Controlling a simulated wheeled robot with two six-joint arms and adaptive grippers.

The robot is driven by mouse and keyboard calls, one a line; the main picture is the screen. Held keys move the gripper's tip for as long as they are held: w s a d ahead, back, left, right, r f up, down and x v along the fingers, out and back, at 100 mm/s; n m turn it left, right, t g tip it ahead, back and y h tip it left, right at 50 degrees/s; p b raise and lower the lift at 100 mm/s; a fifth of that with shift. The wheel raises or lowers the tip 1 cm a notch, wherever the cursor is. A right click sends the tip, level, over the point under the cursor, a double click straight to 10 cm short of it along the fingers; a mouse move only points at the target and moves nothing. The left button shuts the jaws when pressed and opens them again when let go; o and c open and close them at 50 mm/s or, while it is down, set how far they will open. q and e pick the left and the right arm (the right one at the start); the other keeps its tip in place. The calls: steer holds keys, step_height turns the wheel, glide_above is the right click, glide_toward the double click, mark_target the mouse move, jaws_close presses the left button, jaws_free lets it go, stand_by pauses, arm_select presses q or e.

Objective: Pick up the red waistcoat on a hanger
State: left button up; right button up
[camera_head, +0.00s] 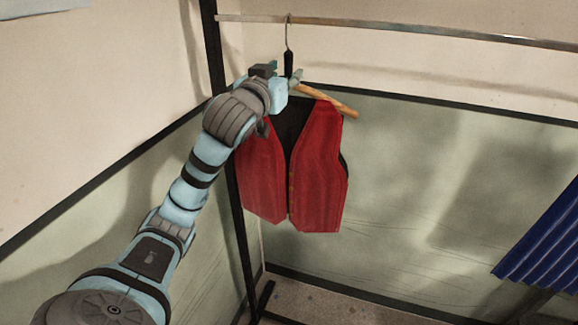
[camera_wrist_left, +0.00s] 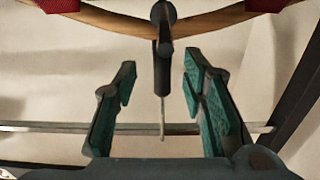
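The red waistcoat (camera_head: 318,175) hangs on a wooden hanger (camera_head: 330,102) from the rail. The hanger has a metal hook (camera_head: 288,35) and a dark neck (camera_head: 289,64). My left gripper (camera_head: 294,80) is at the neck, just above the waistcoat's shoulders, and its arm hides part of the left shoulder. In the left wrist view my left gripper (camera_wrist_left: 160,72) is open, with its teal pads apart on either side of the dark neck (camera_wrist_left: 162,60) and no visible contact. The wooden hanger (camera_wrist_left: 105,19) and red shoulder corners (camera_wrist_left: 268,4) show at the top. My right gripper is not in view.
The metal rail (camera_head: 400,31) runs across the top, beside a dark upright post (camera_head: 235,190) close to my left arm. Walls stand behind and left. A blue corrugated object (camera_head: 550,245) is at the lower right. The space right of the waistcoat looks clear.

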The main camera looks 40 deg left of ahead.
mark_target(287, 72)
arm_select(q)
steer(key=x, duration=0.4)
steer(key=shift+s+a+f+p, duration=0.1)
steer(key=shift+f+p, duration=0.15)
steer(key=shift+p, duration=0.1)
steer(key=shift+s, duration=0.2)
steer(key=shift+c, duration=0.2)
jaws_close()
